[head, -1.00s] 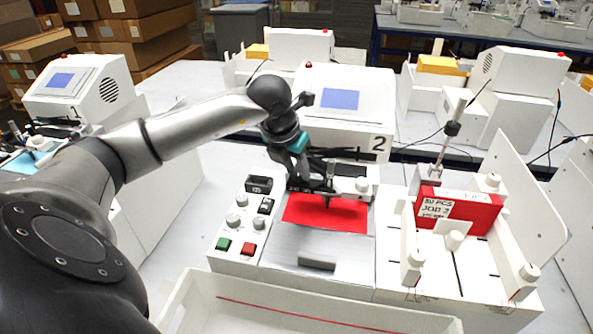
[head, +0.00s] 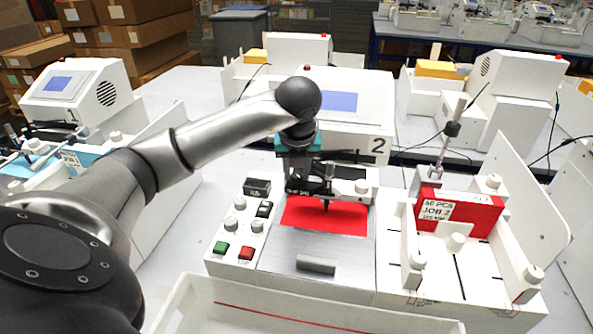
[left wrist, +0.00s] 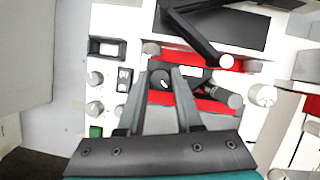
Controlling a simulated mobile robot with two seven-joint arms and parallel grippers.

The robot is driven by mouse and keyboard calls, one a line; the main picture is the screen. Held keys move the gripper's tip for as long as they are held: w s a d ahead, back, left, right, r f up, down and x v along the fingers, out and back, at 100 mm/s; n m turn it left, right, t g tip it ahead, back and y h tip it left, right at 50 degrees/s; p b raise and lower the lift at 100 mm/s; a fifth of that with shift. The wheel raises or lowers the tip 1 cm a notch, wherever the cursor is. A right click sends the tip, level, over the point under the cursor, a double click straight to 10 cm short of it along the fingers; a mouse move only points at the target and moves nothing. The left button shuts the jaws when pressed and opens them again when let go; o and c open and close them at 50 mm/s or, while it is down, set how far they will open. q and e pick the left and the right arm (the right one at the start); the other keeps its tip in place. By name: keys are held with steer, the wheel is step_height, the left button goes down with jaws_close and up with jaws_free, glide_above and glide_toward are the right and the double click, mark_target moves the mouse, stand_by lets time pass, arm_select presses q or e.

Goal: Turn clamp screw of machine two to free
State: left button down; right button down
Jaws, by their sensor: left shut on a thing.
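Machine two (head: 355,122) stands at the middle of the head view, with the number 2 on its front, and a red sheet (head: 330,214) lies on its bed. My left gripper (head: 304,184) points down at the pen carriage above the sheet's back edge. In the left wrist view its two fingers (left wrist: 168,74) are closed around a black round knob with a white mark, which looks like the clamp screw (left wrist: 162,84). The gripper mostly hides this knob in the head view. The pen (head: 327,203) is upright just right of the gripper. My right gripper is not in view.
A control panel with knobs and green and red buttons (head: 246,252) is left of the bed. A white tray (head: 190,300) is in front. A fixture with a red job box (head: 480,214) stands right. Machine one (head: 75,88) is left.

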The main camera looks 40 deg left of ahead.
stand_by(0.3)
arm_select(q)
steer(key=c, duration=0.6)
jaws_free()
steer(key=p+v, duration=0.3)
steer(key=v, duration=1.2)
steer(key=shift+d+r, duration=0.1)
steer(key=shift+r, duration=0.1)
